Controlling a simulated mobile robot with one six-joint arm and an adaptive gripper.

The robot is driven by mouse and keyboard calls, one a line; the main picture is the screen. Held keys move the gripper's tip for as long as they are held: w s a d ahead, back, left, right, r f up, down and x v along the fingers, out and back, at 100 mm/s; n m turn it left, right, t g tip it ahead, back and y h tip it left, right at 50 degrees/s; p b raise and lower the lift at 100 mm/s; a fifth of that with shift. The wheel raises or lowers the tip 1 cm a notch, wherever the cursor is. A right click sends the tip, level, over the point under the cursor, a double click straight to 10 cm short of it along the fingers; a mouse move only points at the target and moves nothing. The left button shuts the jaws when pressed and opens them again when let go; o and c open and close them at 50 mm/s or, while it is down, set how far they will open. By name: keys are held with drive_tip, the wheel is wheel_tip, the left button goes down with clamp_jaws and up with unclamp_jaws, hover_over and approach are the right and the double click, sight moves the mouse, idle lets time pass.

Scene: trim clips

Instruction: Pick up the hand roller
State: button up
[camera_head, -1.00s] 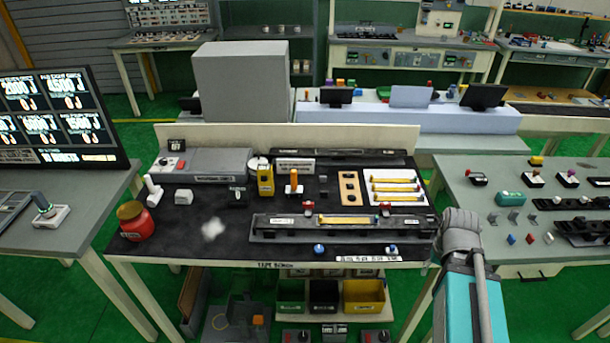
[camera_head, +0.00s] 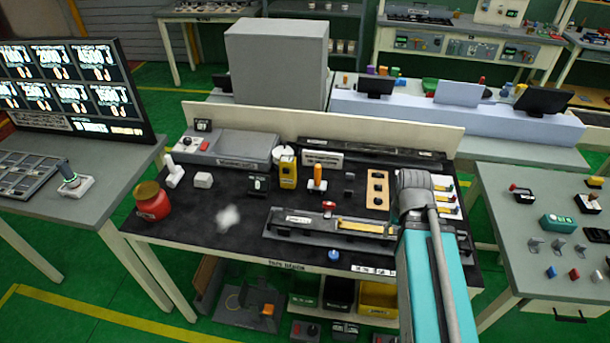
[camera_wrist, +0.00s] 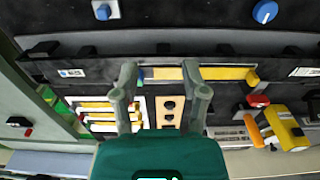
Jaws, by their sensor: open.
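An upright tool with an orange handle (camera_head: 317,174) stands on the black tabletop behind the long fixture; it looks like the hand roller, though its roller end is too small to make out. Its orange handle also shows in the wrist view (camera_wrist: 254,134), right of my gripper. My gripper (camera_wrist: 158,72) is open and empty, its two fingers apart above the long fixture (camera_wrist: 225,72) and its yellow strip (camera_wrist: 220,73). In the head view my arm hides the gripper's fingers and the fixture's right end.
A yellow device (camera_head: 288,172) stands close left of the orange handle. A red jar (camera_head: 153,203) stands far left.

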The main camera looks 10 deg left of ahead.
drive_tip(key=shift+w+a, duration=0.1)
drive_tip(key=shift+w, duration=0.35)
drive_tip(key=shift+o, duration=0.3)
